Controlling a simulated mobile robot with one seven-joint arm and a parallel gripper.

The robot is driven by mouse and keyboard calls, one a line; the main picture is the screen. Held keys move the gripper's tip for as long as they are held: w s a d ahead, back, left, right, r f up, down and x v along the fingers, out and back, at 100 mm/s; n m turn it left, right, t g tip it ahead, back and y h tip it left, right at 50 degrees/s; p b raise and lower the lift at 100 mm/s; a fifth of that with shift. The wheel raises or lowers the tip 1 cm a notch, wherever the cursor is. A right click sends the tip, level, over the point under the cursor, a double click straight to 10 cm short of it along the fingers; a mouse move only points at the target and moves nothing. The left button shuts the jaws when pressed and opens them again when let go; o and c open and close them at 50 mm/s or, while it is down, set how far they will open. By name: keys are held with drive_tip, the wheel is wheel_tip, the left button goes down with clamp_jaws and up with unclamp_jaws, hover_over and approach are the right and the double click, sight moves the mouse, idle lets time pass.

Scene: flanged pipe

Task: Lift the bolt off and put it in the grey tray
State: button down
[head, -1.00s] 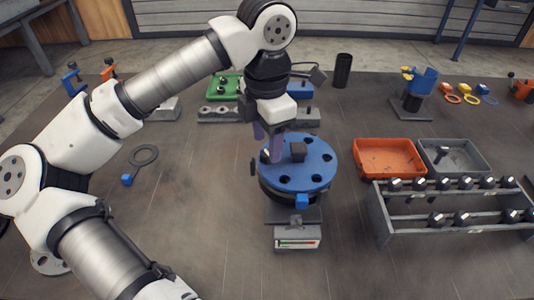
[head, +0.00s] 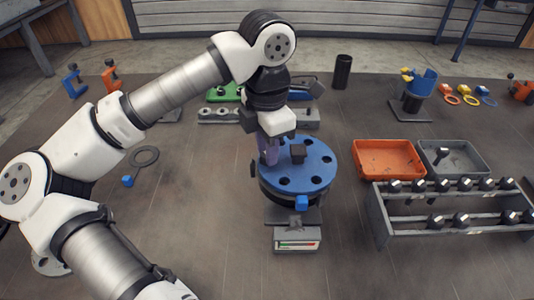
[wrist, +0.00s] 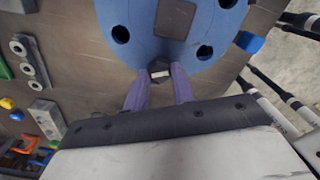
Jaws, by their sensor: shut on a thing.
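A blue round flange (head: 312,165) with several holes tops the pipe, and it also shows in the wrist view (wrist: 182,38). My gripper (head: 271,155) is down at the left part of the flange. In the wrist view its two purple fingers (wrist: 160,80) are shut on a dark bolt (wrist: 158,68) with a pale facet, at the flange's near edge. The bolt is hidden by the fingers in the head view. I cannot tell whether it is clear of its hole. The grey tray (head: 479,166) lies at the right with one dark bolt (head: 440,154) in it.
An orange tray (head: 388,159) adjoins the grey tray on its left. A grey rack (head: 383,219) with several bolts stands in front of both trays. A dark square block (head: 298,153) sits on the flange. A blue cup on a stand (head: 420,92) is behind the trays.

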drive_tip(key=shift+r, duration=0.1)
wheel_tip(320, 180, up, 28)
drive_tip(key=p, duration=0.6)
drive_tip(key=shift+p, duration=0.35)
wheel_tip(320, 180, up, 5)
drive_tip(key=p, duration=0.4)
drive_tip(key=shift+p, duration=0.4)
drive_tip(key=shift+f, duration=0.2)
